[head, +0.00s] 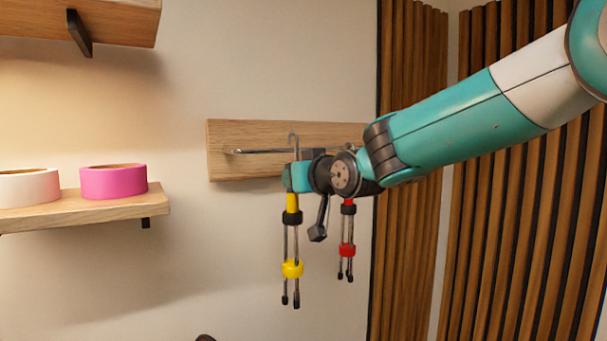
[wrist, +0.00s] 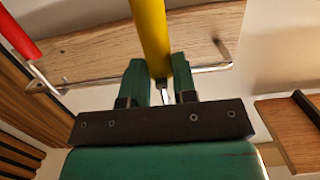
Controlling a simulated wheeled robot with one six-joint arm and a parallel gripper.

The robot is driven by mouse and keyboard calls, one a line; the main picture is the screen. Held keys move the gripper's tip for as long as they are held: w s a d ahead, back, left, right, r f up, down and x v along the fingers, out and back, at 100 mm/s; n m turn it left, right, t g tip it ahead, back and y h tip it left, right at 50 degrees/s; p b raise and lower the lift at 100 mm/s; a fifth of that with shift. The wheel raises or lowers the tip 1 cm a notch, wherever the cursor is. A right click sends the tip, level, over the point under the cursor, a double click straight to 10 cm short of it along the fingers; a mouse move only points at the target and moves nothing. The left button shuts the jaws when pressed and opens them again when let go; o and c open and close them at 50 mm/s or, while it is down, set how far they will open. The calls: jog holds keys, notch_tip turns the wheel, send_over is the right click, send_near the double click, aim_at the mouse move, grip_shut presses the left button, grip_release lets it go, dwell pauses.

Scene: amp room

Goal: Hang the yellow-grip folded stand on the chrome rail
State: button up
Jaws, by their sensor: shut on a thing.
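The yellow-grip folded stand (head: 292,269) hangs upright, legs down, from my gripper (head: 291,178) in the head view. My gripper is shut on its yellow grip, which fills the top middle of the wrist view (wrist: 150,35) between my fingers (wrist: 160,82). The stand's wire hook (head: 293,138) rises above my gripper, at the height of the chrome rail (head: 255,151) or slightly above it. I cannot tell whether the hook is around the rail or in front of it. The rail also shows in the wrist view (wrist: 208,69), with an upturned end.
A red-grip stand (head: 347,250) hangs to the right, partly hidden by my arm. The wooden board (head: 225,170) carries the rail. At left, a shelf (head: 110,205) holds pink tape (head: 113,183) and white tape (head: 28,188). The rail's left end looks clear.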

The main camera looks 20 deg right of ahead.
jog(key=f+x, duration=0.1)
jog(key=x, duration=0.5)
jog(key=shift+f+p, duration=0.15)
jog(key=shift+p, duration=0.25)
dwell(0.5)
jog(key=o, duration=1)
jog(key=shift+s+f, duration=0.1)
jog(key=shift+c, duration=0.2)
jog(key=shift+o, duration=0.2)
jog(key=shift+f, duration=0.1)
jog(key=shift+s, duration=0.1)
